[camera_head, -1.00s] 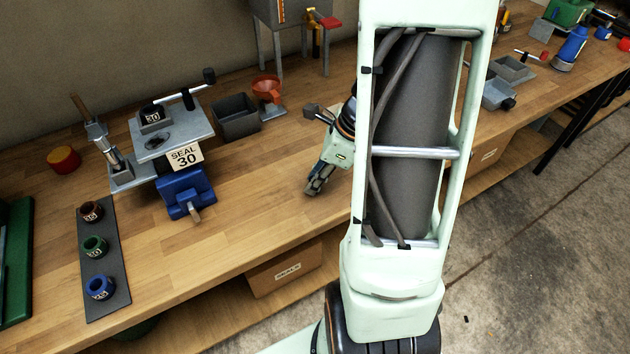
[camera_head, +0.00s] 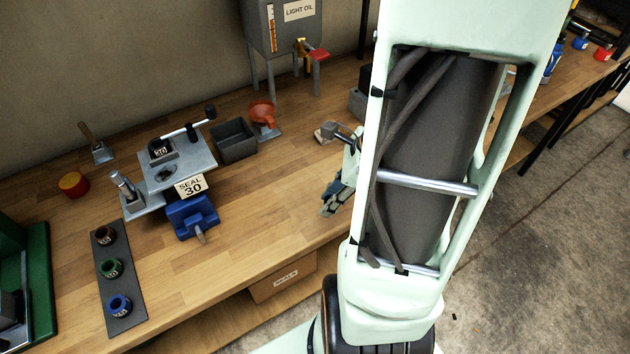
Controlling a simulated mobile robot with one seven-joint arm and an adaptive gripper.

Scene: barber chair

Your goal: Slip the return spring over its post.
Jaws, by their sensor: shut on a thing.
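My gripper (camera_head: 335,196) hangs over the bench at the right of the middle, fingers pointing down and left. It is partly hidden behind my own arm. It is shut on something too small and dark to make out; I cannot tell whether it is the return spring. I see no clear spring elsewhere. The grey fixture (camera_head: 196,160) with the "SEAL 30" tag (camera_head: 190,187) stands on the bench to the left, well apart from my gripper. A silver upright cylinder (camera_head: 122,185) stands at its left end; I cannot tell whether this is the post.
A blue vise (camera_head: 192,217) juts out in front of the fixture. A dark strip (camera_head: 103,238) holds three coloured rings. Bare bench (camera_head: 270,190) lies between fixture and gripper.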

